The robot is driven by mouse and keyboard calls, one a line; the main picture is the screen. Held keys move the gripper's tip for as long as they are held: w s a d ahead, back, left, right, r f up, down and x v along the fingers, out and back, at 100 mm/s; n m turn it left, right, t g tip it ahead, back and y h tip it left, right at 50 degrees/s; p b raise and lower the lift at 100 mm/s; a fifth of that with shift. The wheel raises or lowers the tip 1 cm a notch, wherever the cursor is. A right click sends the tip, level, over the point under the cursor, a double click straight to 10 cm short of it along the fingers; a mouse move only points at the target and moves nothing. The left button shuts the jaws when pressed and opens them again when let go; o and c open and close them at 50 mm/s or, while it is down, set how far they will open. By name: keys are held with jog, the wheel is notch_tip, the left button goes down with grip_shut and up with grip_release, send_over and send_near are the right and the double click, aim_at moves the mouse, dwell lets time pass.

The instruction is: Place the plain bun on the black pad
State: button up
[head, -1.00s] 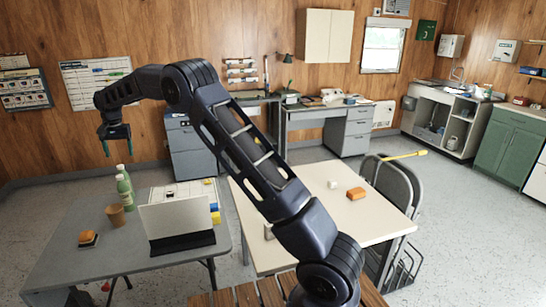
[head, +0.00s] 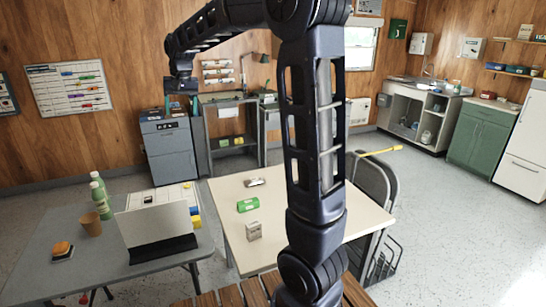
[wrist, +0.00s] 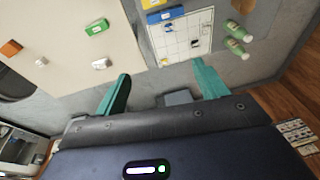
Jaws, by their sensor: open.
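A small orange-brown rounded thing (head: 62,247), which looks like the plain bun, rests on a dark flat pad (head: 56,259) at the left of the grey table (head: 90,283). It is too small to be sure of either. My gripper (head: 181,102) is up in the air beyond the grey table, well away from the bun. In the wrist view its teal fingers (wrist: 161,72) are spread apart with nothing held between them. The bun and pad do not show clearly in the wrist view.
The cream table (head: 228,190) bears a green box (head: 248,204) and a small greyish box (head: 254,231). An orange-brown block (wrist: 11,47) shows in the wrist view.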

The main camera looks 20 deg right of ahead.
jog(key=s+d+t, duration=0.1)
jog(key=s+d, duration=1.4)
jog(key=s, duration=0.2)
jog(key=s+d+f, duration=0.3)
jog(key=s+f, duration=0.1)
jog(key=s, duration=0.3)
jog(key=s+d+f+t+h, duration=0.1)
jog(key=s+d+f, duration=0.2)
jog(key=s, duration=0.5)
jog(key=shift+d+f, duration=0.15)
jog(key=shift+f, duration=0.6)
